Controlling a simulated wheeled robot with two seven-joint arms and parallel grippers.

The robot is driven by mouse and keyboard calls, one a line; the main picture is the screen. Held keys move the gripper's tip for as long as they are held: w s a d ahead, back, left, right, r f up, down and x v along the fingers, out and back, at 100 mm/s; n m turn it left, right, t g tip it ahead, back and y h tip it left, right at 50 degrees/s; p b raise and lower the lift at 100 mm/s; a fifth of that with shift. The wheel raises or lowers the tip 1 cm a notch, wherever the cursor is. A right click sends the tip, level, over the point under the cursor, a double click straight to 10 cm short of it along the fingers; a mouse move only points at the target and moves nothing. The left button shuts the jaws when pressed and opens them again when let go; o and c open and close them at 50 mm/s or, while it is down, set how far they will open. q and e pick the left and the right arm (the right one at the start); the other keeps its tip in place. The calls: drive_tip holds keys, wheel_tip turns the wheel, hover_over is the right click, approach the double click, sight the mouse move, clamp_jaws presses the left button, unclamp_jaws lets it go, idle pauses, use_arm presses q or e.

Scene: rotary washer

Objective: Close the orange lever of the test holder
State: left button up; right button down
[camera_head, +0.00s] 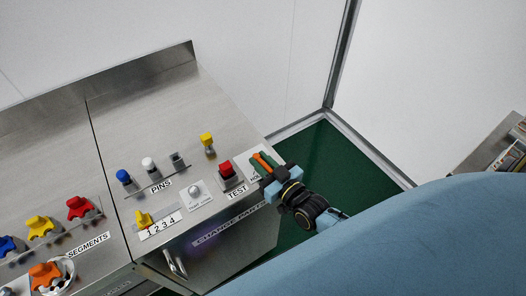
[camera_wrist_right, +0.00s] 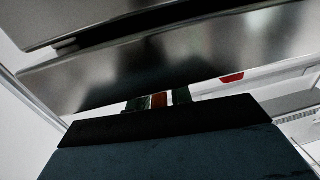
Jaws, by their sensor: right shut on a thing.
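The gripper is shut on the lever. My left gripper is not in view.
A red part on the TEST block (camera_head: 227,172) stands just left of the holder. A yellow part (camera_head: 207,143) stands behind it. Blue, white and grey pins (camera_head: 149,166) and coloured segments (camera_head: 80,208) are farther left. Green floor (camera_head: 335,160) lies right of the bench (camera_head: 190,110).

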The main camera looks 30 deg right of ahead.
drive_tip(key=m+h, duration=0.1)
drive_tip(key=h, duration=0.1)
drive_tip(key=m+h+p, duration=0.1)
drive_tip(key=h, duration=0.1)
drive_tip(key=shift+a+m, duration=0.3)
drive_tip(key=shift+a, duration=0.05)
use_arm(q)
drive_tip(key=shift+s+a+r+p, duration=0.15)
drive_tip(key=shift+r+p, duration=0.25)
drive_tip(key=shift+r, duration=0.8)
use_arm(e)
drive_tip(key=shift+a+m+h, duration=0.15)
drive_tip(key=shift+m+h, duration=0.55)
drive_tip(key=shift+h, duration=0.4)
drive_tip(key=shift+a+m+h, duration=0.1)
drive_tip(key=shift+m+h, duration=0.6)
drive_tip(key=shift+h, duration=0.7)
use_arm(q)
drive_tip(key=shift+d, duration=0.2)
use_arm(e)
drive_tip(key=c, duration=1.4)
unclamp_jaws()
drive_tip(key=shift+c, duration=0.2)
